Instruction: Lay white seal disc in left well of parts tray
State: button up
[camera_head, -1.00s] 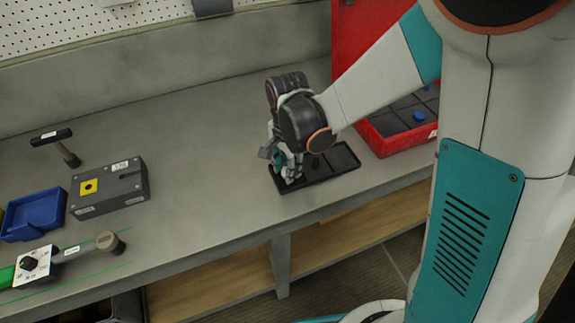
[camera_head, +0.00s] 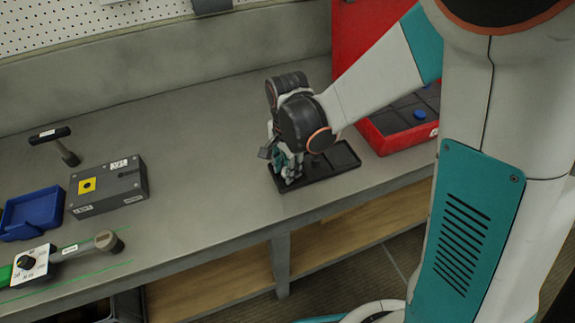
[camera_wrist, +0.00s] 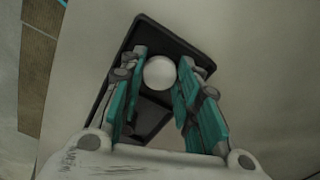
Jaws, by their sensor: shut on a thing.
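The white seal disc (camera_wrist: 160,72) shows in the wrist view as a pale round face between my fingers. My gripper (camera_wrist: 162,58) is shut on it, with a teal finger on each side. The black parts tray (camera_head: 345,160) lies on the bench in the head view, under my gripper (camera_head: 289,178), which is over its left part. The tray (camera_wrist: 172,32) also shows behind the disc in the wrist view. The disc is hidden in the head view. I cannot tell whether it touches the well floor.
A red case (camera_head: 392,138) with dark foam and a blue knob stands right of the tray. At the left are a grey box (camera_head: 120,190) with a yellow patch, a blue bin (camera_head: 33,214) and a T-handled tool (camera_head: 65,147). The bench between is clear.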

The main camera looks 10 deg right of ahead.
jog(key=o, duration=0.9)
jog(key=shift+r, duration=0.1)
jog(key=shift+r, duration=3.75)
